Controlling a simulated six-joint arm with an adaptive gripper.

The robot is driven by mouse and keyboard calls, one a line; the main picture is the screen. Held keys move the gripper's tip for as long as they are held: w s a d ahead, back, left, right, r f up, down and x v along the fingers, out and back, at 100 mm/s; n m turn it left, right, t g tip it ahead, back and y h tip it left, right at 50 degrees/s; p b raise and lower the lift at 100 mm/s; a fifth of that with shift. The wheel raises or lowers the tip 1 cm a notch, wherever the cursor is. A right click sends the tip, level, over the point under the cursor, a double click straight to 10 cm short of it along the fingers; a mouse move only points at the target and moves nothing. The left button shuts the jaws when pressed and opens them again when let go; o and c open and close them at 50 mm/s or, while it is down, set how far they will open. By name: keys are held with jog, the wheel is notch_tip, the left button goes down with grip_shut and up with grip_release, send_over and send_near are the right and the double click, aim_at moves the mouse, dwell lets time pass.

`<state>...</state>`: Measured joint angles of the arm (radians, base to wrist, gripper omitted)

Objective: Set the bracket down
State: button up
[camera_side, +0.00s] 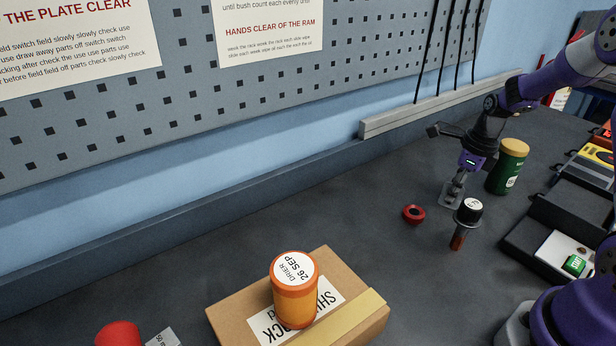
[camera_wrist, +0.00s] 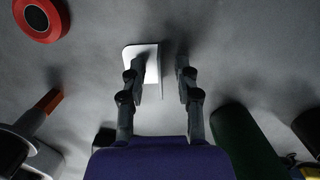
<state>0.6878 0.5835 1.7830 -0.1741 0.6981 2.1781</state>
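The bracket, a pale metal angle piece, shows in the side view (camera_side: 453,194) below my gripper (camera_side: 463,174), its flat plate on or very close to the bench. In the wrist view the bracket (camera_wrist: 150,51) has a bright plate partly hidden by the left finger, and a thin edge-on flange. My gripper (camera_wrist: 161,70) points down with its fingers apart. The flange lies between them, with a visible gap to the right finger. Contact with the left finger cannot be told.
A green jar (camera_side: 508,168) stands just behind to the right. An orange jar (camera_side: 295,290) stands on a cardboard box (camera_side: 236,313). Open bench (camera_side: 345,215) lies to the left.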

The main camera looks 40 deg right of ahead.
notch_tip(320, 180, up, 12)
jog(key=s+f, duration=0.1)
jog(key=s, duration=0.1)
jog(key=s+a+r+n+t, duration=0.2)
jog(key=a+n, duration=0.8)
jog(key=n, duration=0.5)
jog(key=s+a+r+n+t, duration=0.2)
jog(key=s+a+n, duration=0.3)
jog(key=a+n, duration=0.4)
jog(key=r+n, duration=0.1)
jog(key=n, duration=0.6)
jog(key=shift+a+r+h, duration=0.35)
jog(key=shift+r+h, duration=0.05)
jog(key=shift+o, duration=0.4)
jog(key=shift+s, duration=0.1)
